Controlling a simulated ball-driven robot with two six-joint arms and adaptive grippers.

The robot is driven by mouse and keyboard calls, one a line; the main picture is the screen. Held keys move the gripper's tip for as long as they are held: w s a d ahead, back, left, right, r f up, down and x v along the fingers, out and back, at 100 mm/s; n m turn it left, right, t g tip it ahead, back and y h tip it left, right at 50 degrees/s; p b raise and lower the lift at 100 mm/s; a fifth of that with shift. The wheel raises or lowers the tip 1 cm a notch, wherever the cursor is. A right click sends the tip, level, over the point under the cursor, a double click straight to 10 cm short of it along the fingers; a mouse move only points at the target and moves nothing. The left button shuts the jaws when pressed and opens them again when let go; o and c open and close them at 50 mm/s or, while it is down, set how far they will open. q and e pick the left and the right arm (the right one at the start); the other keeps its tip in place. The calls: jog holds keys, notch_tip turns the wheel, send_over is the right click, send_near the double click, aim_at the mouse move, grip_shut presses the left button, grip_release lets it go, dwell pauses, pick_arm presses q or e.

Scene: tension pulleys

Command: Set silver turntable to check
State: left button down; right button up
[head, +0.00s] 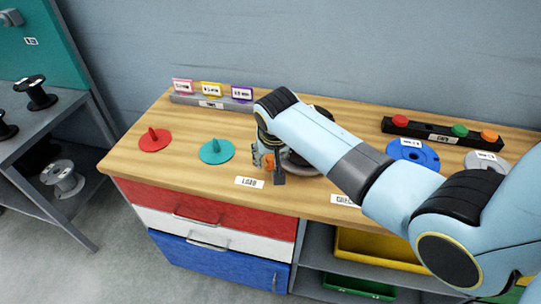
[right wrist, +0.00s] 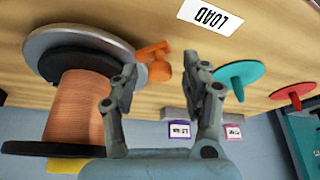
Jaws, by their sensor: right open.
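The silver turntable (right wrist: 48,36) shows at the upper left of the right wrist view, with a copper-wound spool (right wrist: 78,105) with black flanges on it. In the head view the turntable (head: 304,170) is mostly hidden behind my right arm. An orange handle (right wrist: 156,62) sticks out from its rim on the side near the LOAD label (right wrist: 210,16). My right gripper (right wrist: 164,88) is open, with the handle showing between its fingers, closer to the left one; contact cannot be told. In the head view the right gripper (head: 268,168) is above the bench beside LOAD (head: 249,182). My left gripper is out of view.
Red (head: 154,140) and teal (head: 216,151) discs with upright fins lie left on the bench. A rack of coloured tags (head: 211,99) stands behind. A black button bar (head: 440,131) and a blue disc (head: 413,153) are at the right. Another label (head: 343,200) is partly hidden.

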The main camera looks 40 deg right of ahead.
grip_shut()
dwell(0.3)
dwell(0.3)
